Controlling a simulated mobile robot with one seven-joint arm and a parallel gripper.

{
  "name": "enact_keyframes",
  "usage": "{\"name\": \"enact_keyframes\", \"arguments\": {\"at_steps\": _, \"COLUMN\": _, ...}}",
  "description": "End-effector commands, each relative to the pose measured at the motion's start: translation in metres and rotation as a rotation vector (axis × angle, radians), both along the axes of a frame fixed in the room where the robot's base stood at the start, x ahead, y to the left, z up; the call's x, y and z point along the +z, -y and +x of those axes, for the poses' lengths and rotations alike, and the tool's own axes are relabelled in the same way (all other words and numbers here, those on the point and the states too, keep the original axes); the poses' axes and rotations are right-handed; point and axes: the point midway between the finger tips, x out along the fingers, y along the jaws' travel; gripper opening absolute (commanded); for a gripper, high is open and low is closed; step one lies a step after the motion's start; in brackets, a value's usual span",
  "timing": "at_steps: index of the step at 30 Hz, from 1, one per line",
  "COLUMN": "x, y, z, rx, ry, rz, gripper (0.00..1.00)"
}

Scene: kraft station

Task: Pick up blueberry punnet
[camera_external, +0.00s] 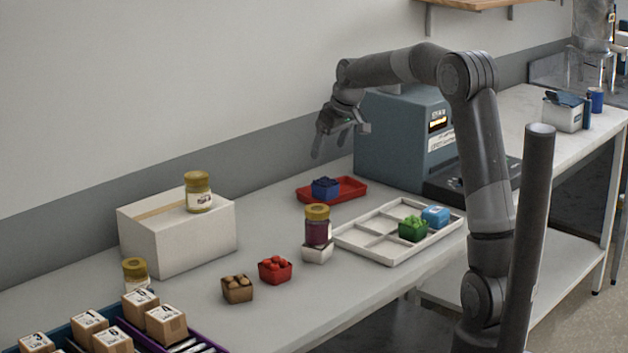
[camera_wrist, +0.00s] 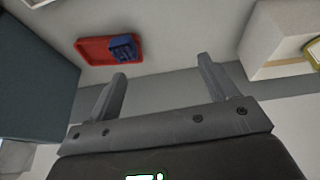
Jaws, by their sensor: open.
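The blueberry punnet (camera_external: 325,188) is a small dark-blue box of dark berries. It sits on a red tray (camera_external: 352,192) on the bench, in front of the blue-grey machine. In the wrist view the punnet (camera_wrist: 123,47) lies at the right part of the red tray (camera_wrist: 92,50), beyond the left fingertip. My gripper (camera_external: 333,148) is above the bench, over and a little behind the tray, apart from the punnet. In the wrist view the fingers of my gripper (camera_wrist: 162,68) are spread wide with nothing between them.
The blue-grey machine (camera_external: 395,135) stands close right of the tray. A white divided tray (camera_external: 375,248) holds a green punnet (camera_external: 412,229) and a blue box (camera_external: 435,216). A jar (camera_external: 318,228), red punnet (camera_external: 275,269), brown punnet (camera_external: 237,289) and white carton (camera_external: 178,240) stand leftward.

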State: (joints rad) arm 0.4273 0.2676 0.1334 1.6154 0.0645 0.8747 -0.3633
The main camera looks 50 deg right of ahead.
Motion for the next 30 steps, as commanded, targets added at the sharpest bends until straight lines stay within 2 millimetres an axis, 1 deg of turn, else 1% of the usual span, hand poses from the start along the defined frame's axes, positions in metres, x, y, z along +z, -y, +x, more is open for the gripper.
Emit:
{"name": "enact_keyframes", "arguments": {"at_steps": 1, "x": -0.013, "y": 0.018, "z": 0.014, "rx": -0.006, "ry": -0.006, "rz": 0.009, "gripper": 0.78}}
{"name": "enact_keyframes", "arguments": {"at_steps": 3, "x": -0.028, "y": 0.038, "z": 0.031, "rx": -0.007, "ry": -0.006, "rz": 0.017, "gripper": 0.78}}
{"name": "enact_keyframes", "arguments": {"at_steps": 6, "x": -0.048, "y": 0.064, "z": 0.050, "rx": -0.012, "ry": -0.007, "rz": 0.027, "gripper": 0.78}}
{"name": "enact_keyframes", "arguments": {"at_steps": 9, "x": -0.064, "y": 0.086, "z": 0.062, "rx": -0.013, "ry": -0.005, "rz": 0.036, "gripper": 0.78}}
{"name": "enact_keyframes", "arguments": {"at_steps": 12, "x": -0.075, "y": 0.099, "z": 0.070, "rx": -0.016, "ry": -0.003, "rz": 0.041, "gripper": 0.78}}
{"name": "enact_keyframes", "arguments": {"at_steps": 15, "x": -0.081, "y": 0.105, "z": 0.074, "rx": -0.016, "ry": -0.002, "rz": 0.043, "gripper": 0.78}}
{"name": "enact_keyframes", "arguments": {"at_steps": 19, "x": -0.091, "y": 0.106, "z": 0.078, "rx": -0.015, "ry": -0.003, "rz": 0.044, "gripper": 0.78}}
{"name": "enact_keyframes", "arguments": {"at_steps": 27, "x": -0.128, "y": 0.107, "z": 0.093, "rx": -0.017, "ry": -0.003, "rz": 0.044, "gripper": 0.78}}
{"name": "enact_keyframes", "arguments": {"at_steps": 30, "x": -0.133, "y": 0.107, "z": 0.096, "rx": -0.017, "ry": -0.002, "rz": 0.043, "gripper": 0.78}}
